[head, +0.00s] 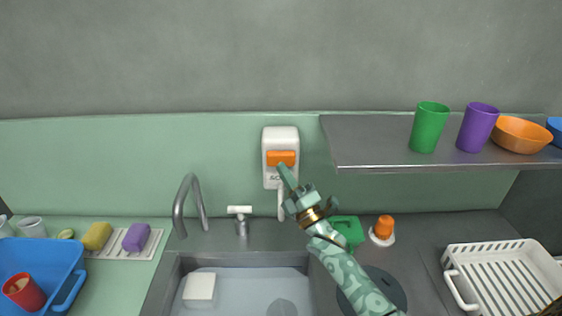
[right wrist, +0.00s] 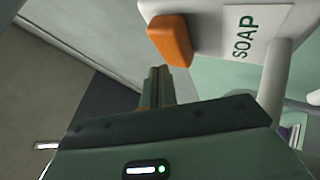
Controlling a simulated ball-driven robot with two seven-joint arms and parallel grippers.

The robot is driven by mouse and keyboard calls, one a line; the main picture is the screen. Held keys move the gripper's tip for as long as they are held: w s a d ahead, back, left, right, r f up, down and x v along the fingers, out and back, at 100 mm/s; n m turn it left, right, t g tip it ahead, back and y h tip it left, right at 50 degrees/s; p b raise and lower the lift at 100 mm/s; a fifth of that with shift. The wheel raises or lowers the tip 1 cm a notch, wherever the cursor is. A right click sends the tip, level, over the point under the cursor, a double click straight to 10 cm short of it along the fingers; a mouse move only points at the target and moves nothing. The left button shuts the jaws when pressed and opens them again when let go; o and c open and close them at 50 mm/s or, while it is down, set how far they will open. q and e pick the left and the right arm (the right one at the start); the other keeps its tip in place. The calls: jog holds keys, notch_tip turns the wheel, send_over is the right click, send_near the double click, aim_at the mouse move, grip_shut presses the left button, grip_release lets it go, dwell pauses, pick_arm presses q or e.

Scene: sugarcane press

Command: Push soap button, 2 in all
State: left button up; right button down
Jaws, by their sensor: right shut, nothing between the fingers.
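A white soap dispenser (head: 280,136) is fixed to the green wall panel behind the sink. Its orange button (head: 281,157) is on the front. In the right wrist view the button (right wrist: 170,40) sits beside the SOAP label on the dispenser body (right wrist: 208,14). My right gripper (head: 282,168) is shut and empty. Its fingertips overlap the button's lower edge in the head view. In the right wrist view the fingertips (right wrist: 158,72) point at the button's lower end, and I cannot tell whether they touch. My left gripper is out of view.
A metal shelf (head: 370,164) with a green cup (head: 429,127), a purple cup (head: 477,127) and bowls juts out at the right. A faucet (head: 187,200) and sink (head: 245,291) lie below. A white rack (head: 511,275) is at the right, a blue tub (head: 35,262) at the left.

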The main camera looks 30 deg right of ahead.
jog(key=shift+w, duration=0.15)
dwell(0.8)
jog(key=shift+w+d, duration=0.2)
jog(key=shift+w, duration=0.05)
jog(key=shift+w+d+b, duration=0.3)
jog(key=shift+w+b, duration=0.35)
jog(key=shift+b, duration=0.15)
dwell(0.8)
jog(key=shift+s+r, duration=0.1)
jog(key=shift+s, duration=0.05)
jog(key=shift+s+a+p, duration=0.25)
jog(key=shift+s+p, duration=0.1)
jog(key=shift+s, duration=0.15)
jog(key=shift+s+a+p, duration=0.25)
jog(key=shift+s+p, duration=0.05)
jog(key=shift+s, duration=0.15)
jog(key=s, duration=0.1)
jog(key=s+a+p, duration=0.1)
jog(key=s, duration=0.1)
jog(key=s+a+p, duration=0.1)
jog(key=shift+s+a, duration=0.1)
jog(key=shift+s, duration=0.15)
